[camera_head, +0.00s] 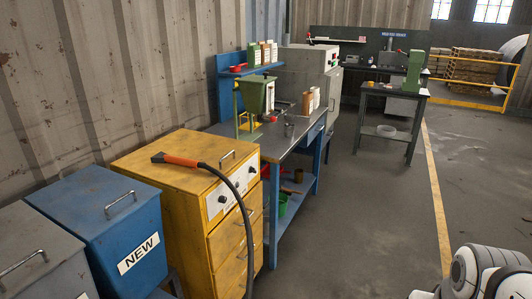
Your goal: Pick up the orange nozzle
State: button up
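The orange nozzle (181,160) lies on top of the yellow drawer cabinet (137,158). It has a dark tip on its left end. A black hose (243,208) runs from its right end, over the cabinet's edge and down in front of the drawers, out of the bottom of the picture. A white and black part of my arm shows at the bottom right, well apart from the nozzle. My gripper's fingers are not in view.
A blue bin marked NEW (88,192) and a grey bin (22,245) stand left of the cabinet. A blue workbench (262,140) with a green container (256,93) stands behind it. The floor (350,220) to the right is clear. A corrugated wall is behind.

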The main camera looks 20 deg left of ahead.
aim_at(161, 157)
jog(key=z, duration=0.05)
jog(key=i, duration=2.8)
jog(key=u, duration=3.25)
jog(key=i, duration=1)
jog(key=z, duration=0.05)
